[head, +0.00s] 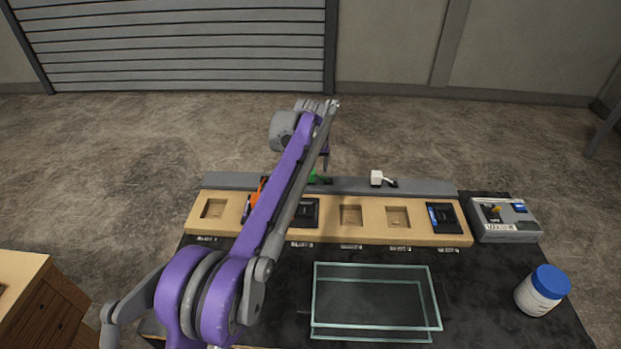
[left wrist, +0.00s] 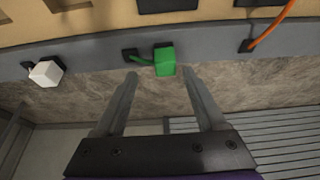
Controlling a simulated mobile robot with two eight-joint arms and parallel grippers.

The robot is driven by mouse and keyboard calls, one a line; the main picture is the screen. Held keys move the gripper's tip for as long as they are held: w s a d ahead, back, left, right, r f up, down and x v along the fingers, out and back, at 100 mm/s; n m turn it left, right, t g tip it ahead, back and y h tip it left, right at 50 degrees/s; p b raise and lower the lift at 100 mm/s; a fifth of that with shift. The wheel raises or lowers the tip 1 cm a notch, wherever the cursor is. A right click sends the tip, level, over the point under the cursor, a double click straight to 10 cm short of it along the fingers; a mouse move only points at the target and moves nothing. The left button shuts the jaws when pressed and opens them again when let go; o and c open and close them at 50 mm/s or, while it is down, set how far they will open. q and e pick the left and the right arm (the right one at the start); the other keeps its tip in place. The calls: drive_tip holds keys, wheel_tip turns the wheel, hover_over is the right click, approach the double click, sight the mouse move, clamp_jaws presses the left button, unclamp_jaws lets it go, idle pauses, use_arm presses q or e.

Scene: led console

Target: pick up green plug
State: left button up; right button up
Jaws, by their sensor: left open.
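The green plug (left wrist: 164,60) sits at the grey strip behind the wooden panel, with a short green cable running from it to a black socket. My left gripper (left wrist: 159,76) is open in the left wrist view. Its two fingers stand apart and point at the plug, one toward each side of it. In the head view the gripper end is largely hidden by the arm. My right gripper does not show.
A white plug (head: 377,178) sits on the grey strip to the right. An orange cable (head: 257,192) is to the left. The wooden panel (head: 376,231) holds several recesses and modules. A glass tray (head: 433,285), a blue-lidded jar (head: 541,291) and a grey switch box (head: 502,219) are on the table.

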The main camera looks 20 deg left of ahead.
sight(310, 177)
use_arm(q)
drive_tip(key=x, duration=0.5)
drive_tip(key=shift+a+f+b, duration=0.3)
drive_tip(key=shift+a+b, duration=0.1)
drive_tip(key=shift+s, duration=0.1)
clamp_jaws()
